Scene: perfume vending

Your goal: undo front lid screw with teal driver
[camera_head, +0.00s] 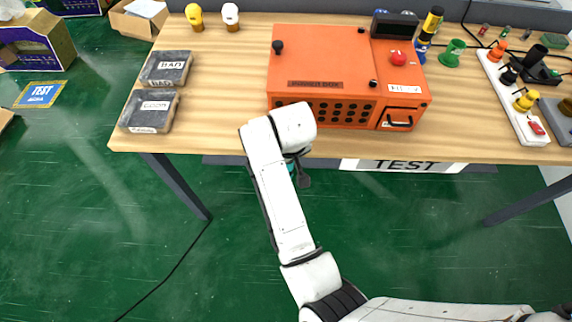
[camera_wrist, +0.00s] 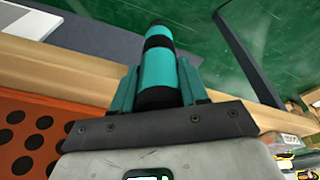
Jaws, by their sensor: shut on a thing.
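The orange power box (camera_head: 322,62) stands on the table in the head view. Small black screw-like knobs show on its top: one near the front (camera_head: 373,83), one at the back (camera_head: 361,30) and a taller one at the left (camera_head: 278,47). My gripper (camera_head: 294,167) is below and in front of the table's front edge, away from the box top. In the wrist view my gripper (camera_wrist: 157,88) is shut on the teal driver (camera_wrist: 157,68), a teal and black cylinder between its fingers. The driver's tip is not clear. The box's perforated front (camera_wrist: 30,135) shows at lower left.
A white strip (camera_head: 512,97) with coloured parts lies at the right.

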